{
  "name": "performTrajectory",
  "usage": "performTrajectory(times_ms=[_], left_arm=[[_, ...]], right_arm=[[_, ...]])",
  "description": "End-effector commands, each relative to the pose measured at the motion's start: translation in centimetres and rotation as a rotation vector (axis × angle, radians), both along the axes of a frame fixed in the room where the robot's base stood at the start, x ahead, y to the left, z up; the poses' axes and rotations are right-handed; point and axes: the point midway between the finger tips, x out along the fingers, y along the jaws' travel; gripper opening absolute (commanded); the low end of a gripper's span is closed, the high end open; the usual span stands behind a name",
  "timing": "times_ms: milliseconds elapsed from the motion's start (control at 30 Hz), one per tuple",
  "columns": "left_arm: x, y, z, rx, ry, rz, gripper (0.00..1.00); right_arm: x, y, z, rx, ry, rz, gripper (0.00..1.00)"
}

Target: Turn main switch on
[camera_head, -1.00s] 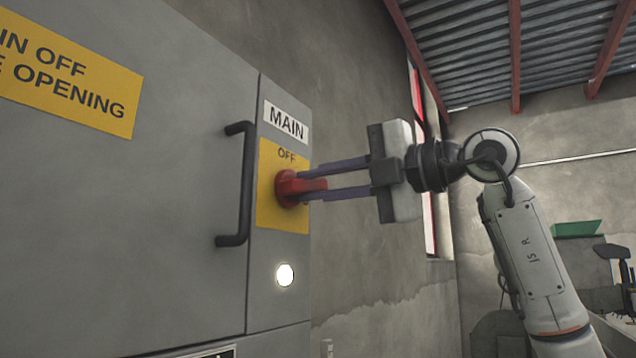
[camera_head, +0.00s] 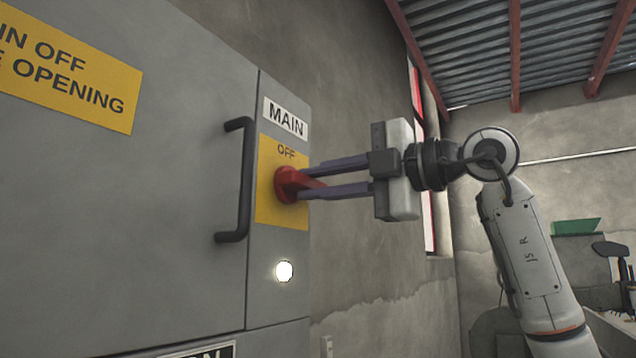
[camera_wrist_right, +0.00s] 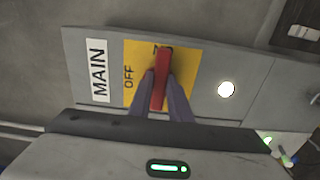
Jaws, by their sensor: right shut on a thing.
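The red main switch (camera_head: 287,185) sits on a yellow plate (camera_head: 268,214) marked OFF, under a MAIN label (camera_head: 285,118), on the grey cabinet. My right gripper (camera_head: 312,180) reaches in from the right with its two long fingers on either side of the switch's handle. In the right wrist view, the red handle (camera_wrist_right: 160,80) lies between the fingertips, which are shut on it. Part of the plate's lettering is hidden behind the handle in that view. My left gripper is not in view.
A dark door handle (camera_head: 238,180) stands out from the cabinet door (camera_head: 130,220), just left of the switch. A lit white round lamp (camera_head: 284,271) is below the switch. A concrete wall and window are behind my right arm; open air lies right of the cabinet.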

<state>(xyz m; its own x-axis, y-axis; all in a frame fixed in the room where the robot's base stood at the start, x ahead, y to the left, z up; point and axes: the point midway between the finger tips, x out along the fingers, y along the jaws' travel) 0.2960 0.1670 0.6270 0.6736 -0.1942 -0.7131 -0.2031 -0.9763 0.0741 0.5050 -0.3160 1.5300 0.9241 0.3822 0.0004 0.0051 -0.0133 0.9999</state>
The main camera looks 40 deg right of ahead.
Motion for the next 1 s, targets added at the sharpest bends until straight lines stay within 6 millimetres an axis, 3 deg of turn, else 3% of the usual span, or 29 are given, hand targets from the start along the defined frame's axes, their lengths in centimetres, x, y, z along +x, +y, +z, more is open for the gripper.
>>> performTrajectory(times_ms=[33, 67, 167, 567, 1000], left_arm=[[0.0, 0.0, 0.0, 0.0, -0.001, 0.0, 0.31], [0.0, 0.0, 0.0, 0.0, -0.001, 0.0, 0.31], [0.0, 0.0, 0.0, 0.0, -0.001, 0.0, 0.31], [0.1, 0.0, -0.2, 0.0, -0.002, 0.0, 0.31], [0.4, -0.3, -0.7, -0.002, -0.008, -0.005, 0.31]], right_arm=[[0.0, 0.0, 0.0, 0.003, 0.003, 0.001, 0.0], [0.0, 0.0, 0.0, 0.003, 0.003, 0.001, 0.22], [0.0, 0.0, 0.0, 0.002, 0.002, 0.001, 0.36], [-0.9, -0.4, 0.0, 0.002, -0.001, -0.001, 0.36], [-8.2, -3.5, 0.0, 0.003, -0.001, -0.001, 0.36]])
